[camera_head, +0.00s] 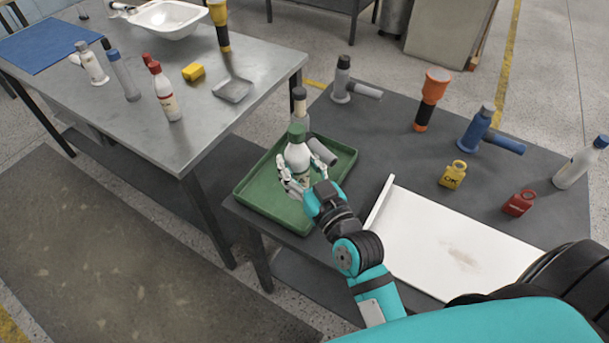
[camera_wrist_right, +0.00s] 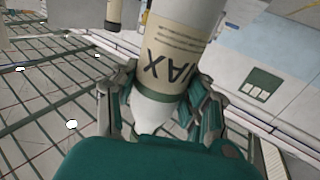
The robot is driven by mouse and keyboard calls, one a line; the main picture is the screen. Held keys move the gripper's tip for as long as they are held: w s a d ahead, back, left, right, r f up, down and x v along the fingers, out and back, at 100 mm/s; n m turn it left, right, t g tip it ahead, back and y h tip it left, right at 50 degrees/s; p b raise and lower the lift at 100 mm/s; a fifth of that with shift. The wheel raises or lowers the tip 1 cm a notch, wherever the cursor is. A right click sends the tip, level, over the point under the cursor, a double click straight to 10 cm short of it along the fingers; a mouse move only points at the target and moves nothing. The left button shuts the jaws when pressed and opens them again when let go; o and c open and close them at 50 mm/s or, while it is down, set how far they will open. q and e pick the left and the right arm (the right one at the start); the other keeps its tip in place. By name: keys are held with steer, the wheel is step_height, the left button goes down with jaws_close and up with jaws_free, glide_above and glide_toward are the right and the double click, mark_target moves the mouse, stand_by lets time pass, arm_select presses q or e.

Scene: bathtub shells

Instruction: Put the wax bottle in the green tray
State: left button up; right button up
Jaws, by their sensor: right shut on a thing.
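The wax bottle (camera_head: 299,153) is white with a green cap and stands about upright in my right gripper (camera_head: 296,178). Its label reads WAX, upside down, in the right wrist view (camera_wrist_right: 172,65). My right gripper is shut around the bottle's body, with fingers on both sides (camera_wrist_right: 165,105). The green tray (camera_head: 257,196) lies on the dark table's left end, and the bottle shows over it. I cannot tell whether the bottle's base touches the tray floor, as the hand hides it. My left gripper is not in view.
A grey-capped bottle (camera_head: 300,103) and a grey cylinder (camera_head: 322,151) show just behind the wax bottle, at the tray. A white board (camera_head: 430,240) lies right of the tray.

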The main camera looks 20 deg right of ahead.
steer(key=shift+w+a+f+b, duration=0.1)
steer(key=shift+w+f+b, duration=0.4)
steer(key=shift+f, duration=1.1)
steer(key=shift+w+d+f+b, duration=0.15)
steer(key=shift+w+f, duration=0.7)
steer(key=shift+f, duration=0.8)
steer(key=shift+w+a+f+b, duration=0.25)
steer(key=shift+w+f, duration=0.4)
steer(key=shift+f, duration=0.95)
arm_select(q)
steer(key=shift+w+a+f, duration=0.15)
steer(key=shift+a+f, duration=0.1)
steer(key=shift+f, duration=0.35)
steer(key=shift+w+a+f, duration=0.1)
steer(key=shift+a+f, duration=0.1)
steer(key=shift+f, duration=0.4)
arm_select(e)
steer(key=shift+f, duration=0.1)
steer(key=o, duration=1.3)
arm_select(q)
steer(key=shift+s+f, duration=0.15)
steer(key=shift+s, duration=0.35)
